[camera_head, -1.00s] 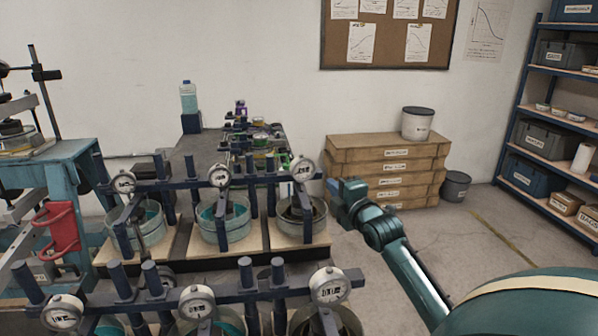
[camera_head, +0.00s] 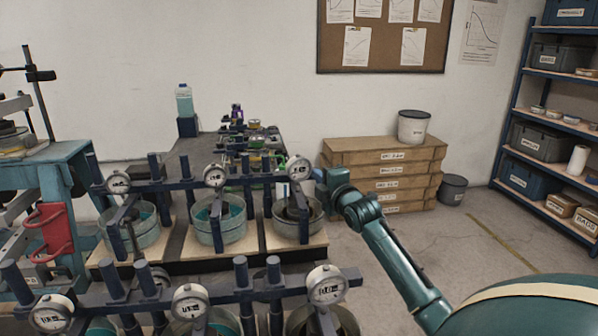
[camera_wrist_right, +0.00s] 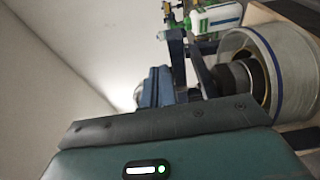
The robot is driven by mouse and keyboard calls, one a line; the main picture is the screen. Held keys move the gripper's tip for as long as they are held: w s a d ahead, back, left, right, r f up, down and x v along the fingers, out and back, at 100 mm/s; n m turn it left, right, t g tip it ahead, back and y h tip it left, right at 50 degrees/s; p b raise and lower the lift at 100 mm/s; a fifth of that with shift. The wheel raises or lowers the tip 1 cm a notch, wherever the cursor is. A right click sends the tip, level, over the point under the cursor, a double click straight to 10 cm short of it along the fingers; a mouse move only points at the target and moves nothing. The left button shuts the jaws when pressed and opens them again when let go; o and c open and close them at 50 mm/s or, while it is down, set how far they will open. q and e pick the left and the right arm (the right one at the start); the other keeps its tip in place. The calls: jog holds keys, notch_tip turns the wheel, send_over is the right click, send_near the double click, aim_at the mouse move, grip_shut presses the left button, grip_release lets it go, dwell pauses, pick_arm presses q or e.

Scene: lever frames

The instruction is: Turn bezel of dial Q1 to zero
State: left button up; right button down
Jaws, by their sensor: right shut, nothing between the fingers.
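Several round white-faced dial gauges sit on dark blue crossbars over round tanks. I cannot read which one is Q1. My right gripper (camera_head: 321,180) is shut and empty, just right of the back row's right-hand dial (camera_head: 299,168). I cannot tell whether it touches that dial. The back row also has a middle dial (camera_head: 215,175) and a left dial (camera_head: 118,182). In the right wrist view the shut dark blue fingers (camera_wrist_right: 154,88) show above the gripper body, with a pale rounded edge beside them. My left gripper is out of view.
A front row of dials, one of them the right front dial (camera_head: 326,284), stands nearer on another crossbar. A tank (camera_head: 297,228) lies below the back-right dial. Stacked wooden boards (camera_head: 385,172) stand behind my arm. The floor at right is clear.

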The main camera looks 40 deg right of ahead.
jog(key=shift+a+r+p, duration=0.1)
jog(key=shift+a+p, duration=0.2)
dwell(0.7)
jog(key=r+p, duration=0.1)
jog(key=p, duration=0.1)
jog(key=shift+d+r+p, duration=0.1)
jog(key=shift+r+p, duration=0.2)
jog(key=shift+r, duration=0.3)
jog(key=s, duration=0.6)
jog(key=shift+a, duration=0.35)
dwell(0.6)
